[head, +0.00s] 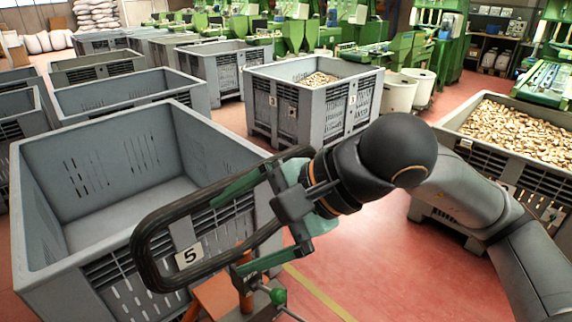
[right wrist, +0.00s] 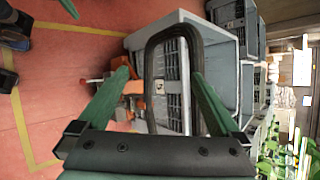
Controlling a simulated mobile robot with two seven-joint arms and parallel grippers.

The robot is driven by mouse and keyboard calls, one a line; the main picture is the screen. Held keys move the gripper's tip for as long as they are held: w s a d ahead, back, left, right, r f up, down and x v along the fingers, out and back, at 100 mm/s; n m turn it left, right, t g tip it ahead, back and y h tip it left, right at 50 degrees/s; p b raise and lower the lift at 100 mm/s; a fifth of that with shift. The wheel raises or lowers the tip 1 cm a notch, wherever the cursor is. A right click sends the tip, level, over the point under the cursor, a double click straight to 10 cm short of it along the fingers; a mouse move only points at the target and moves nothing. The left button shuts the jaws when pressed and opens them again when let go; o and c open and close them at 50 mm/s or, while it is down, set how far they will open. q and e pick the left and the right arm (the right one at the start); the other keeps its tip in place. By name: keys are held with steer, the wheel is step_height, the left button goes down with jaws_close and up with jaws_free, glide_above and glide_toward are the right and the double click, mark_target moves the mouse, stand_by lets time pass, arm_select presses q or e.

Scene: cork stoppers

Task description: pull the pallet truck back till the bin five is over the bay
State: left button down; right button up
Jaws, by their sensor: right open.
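Bin five (head: 90,262) is a large empty grey crate with a "5" label at the left of the head view. It also shows in the right wrist view (right wrist: 225,75). The orange pallet truck (head: 218,298) is at its near side, mostly hidden. Its black loop handle (head: 150,232) rises in front of the bin. My right gripper (head: 228,237) has its green fingers apart at the handle; in the right wrist view (right wrist: 160,78) the loop (right wrist: 150,75) shows between them. I cannot tell whether they touch. A yellow floor line (right wrist: 22,110), seemingly the bay's outline, encloses bare red floor.
A grey bin with cork stoppers (head: 320,112) stands behind my right gripper. Another full bin (head: 475,150) is at the right, partly behind my arm. Several empty bins (head: 130,92) fill the back left. Green machines line the back. The red floor (head: 390,280) at front right is clear.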

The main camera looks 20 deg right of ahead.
steer(key=w+d+r+t+h, duration=0.4)
steer(key=d+r+t, duration=0.1)
steer(key=d, duration=0.3)
steer(key=shift+s+f+b+x, duration=0.15)
steer(key=shift+b+x, duration=1.35)
steer(key=shift+x, duration=1.95)
steer(key=shift+s+f+b+x, duration=0.15)
steer(key=shift+b+x, duration=1.3)
steer(key=shift+x, duration=2)
arm_select(q)
step_height(320, 180, down, 6)
steer(key=shift+d, duration=0.3)
arm_select(e)
steer(key=shift+w, duration=0.1)
arm_select(q)
steer(key=shift+w, duration=0.1)
arm_select(e)
steer(key=shift+c, duration=0.2)
